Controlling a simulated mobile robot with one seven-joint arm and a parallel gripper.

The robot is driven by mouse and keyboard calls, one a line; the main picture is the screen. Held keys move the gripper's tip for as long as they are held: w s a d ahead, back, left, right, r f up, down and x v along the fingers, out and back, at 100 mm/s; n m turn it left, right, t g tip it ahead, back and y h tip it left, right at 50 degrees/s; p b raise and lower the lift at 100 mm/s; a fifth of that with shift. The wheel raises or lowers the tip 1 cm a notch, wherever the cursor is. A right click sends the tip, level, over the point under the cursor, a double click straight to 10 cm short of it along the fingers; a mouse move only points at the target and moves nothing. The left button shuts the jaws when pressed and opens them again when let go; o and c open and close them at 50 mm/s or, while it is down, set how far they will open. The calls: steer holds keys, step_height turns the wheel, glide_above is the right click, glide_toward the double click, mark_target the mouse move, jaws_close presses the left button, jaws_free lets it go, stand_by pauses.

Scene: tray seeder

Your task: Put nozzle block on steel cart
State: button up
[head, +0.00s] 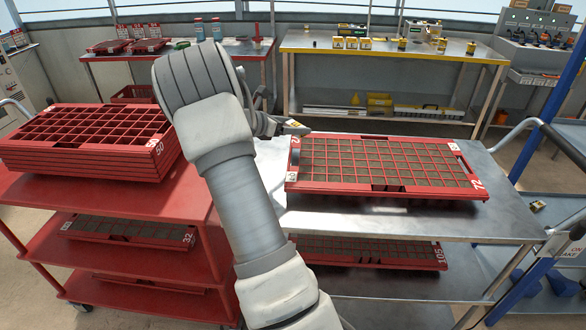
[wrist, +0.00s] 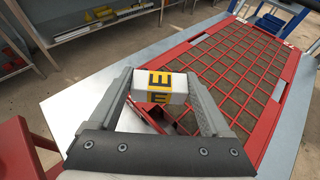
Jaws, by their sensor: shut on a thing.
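The nozzle block (wrist: 165,87) is a white and yellow block with a black letter E. It shows between the two fingers of my gripper (wrist: 158,90), which is shut on it. In the head view my gripper (head: 287,127) is at the back left corner of the red seed tray marked 72, and the block (head: 294,123) is only partly visible there. The steel cart (head: 420,219) is under that tray. In the wrist view the cart's bare steel top (wrist: 92,106) shows left of the tray. The gap between block and cart is hard to judge.
The red seed tray (head: 380,188) covers most of the steel cart's top. A red cart (head: 100,206) with stacked red trays (head: 85,172) stands at left. A yellow-framed bench (head: 455,52) with several small blocks is behind. A blue post (head: 548,110) stands at right.

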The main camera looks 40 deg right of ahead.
steer(key=a+f, duration=0.2)
steer(key=a, duration=0.1)
steer(key=w+a+f+b, duration=0.1)
steer(key=a+f, duration=0.1)
steer(key=a, duration=0.2)
steer(key=w+a+f+b, duration=0.1)
steer(key=a+f, duration=0.1)
steer(key=a, duration=0.1)
steer(key=shift+a+f, duration=0.25)
steer(key=shift+a, duration=0.15)
steer(key=shift+a+f, duration=0.1)
steer(key=shift+f, duration=0.05)
steer(key=shift+f+b, duration=0.6)
steer(key=shift+f, duration=1.3)
